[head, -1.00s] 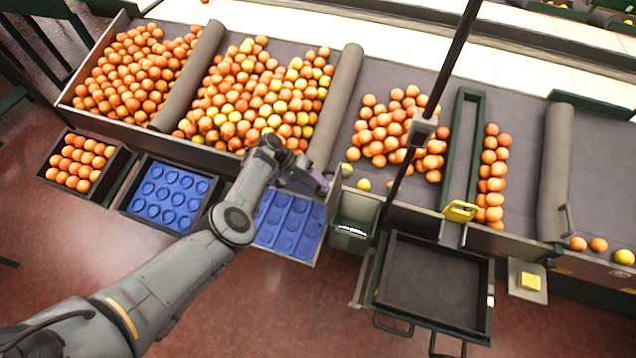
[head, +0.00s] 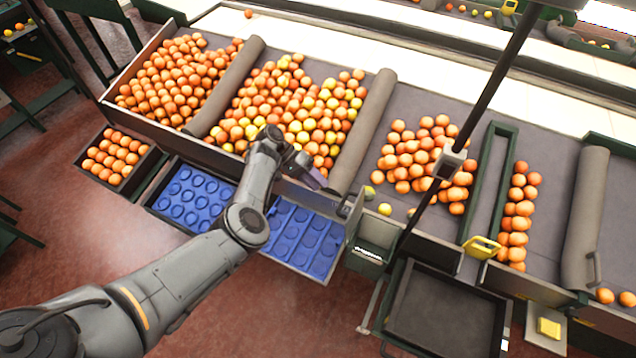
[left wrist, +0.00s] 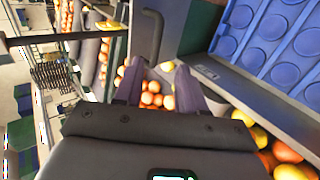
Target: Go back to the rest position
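My left gripper (head: 338,190) is over the front edge of the sorting bench, just above the right end of the right blue tray. In the left wrist view its two fingers (left wrist: 158,88) stand apart with nothing between them; the oranges seen past them lie farther off. The left blue tray (head: 190,196) and right blue tray (head: 300,240) have round hollows and hold no fruit that I can see. The right tray also shows in the left wrist view (left wrist: 262,42). My right gripper is not in view.
Oranges and yellow fruit (head: 295,110) fill the bench sections, split by grey rollers (head: 362,130). A crate of oranges (head: 143,155) stands at the left. A green-grey bin (head: 366,262) and a black tray (head: 445,310) are right of the blue trays. Open floor lies in front.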

